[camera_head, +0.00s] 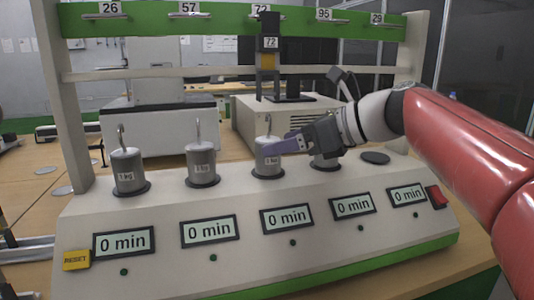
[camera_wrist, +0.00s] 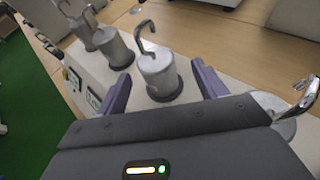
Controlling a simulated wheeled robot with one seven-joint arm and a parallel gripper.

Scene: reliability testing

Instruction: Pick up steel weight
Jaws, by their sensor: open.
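Several steel weights with hooks and "1 kg" labels stand upright on black discs along the tester's ledge: the leftmost (camera_head: 126,172), the second (camera_head: 202,166) and the third (camera_head: 266,160). A fourth (camera_head: 325,162) is mostly hidden behind my gripper. My gripper (camera_head: 284,146) is open and points left at the third weight. In the wrist view this weight (camera_wrist: 158,78) stands just beyond and between the purple fingertips of my gripper (camera_wrist: 160,72), and nothing is held. Two weights (camera_wrist: 113,48) show behind it, and part of another (camera_wrist: 288,125) shows at the right.
The tester's sloped front has several "0 min" displays (camera_head: 287,216), a yellow reset button (camera_head: 76,260) and a red switch (camera_head: 436,197). A black disc (camera_head: 375,157) at the right is bare. A green numbered beam (camera_head: 180,26) spans above, with a "72" holder (camera_head: 269,45) hanging from it.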

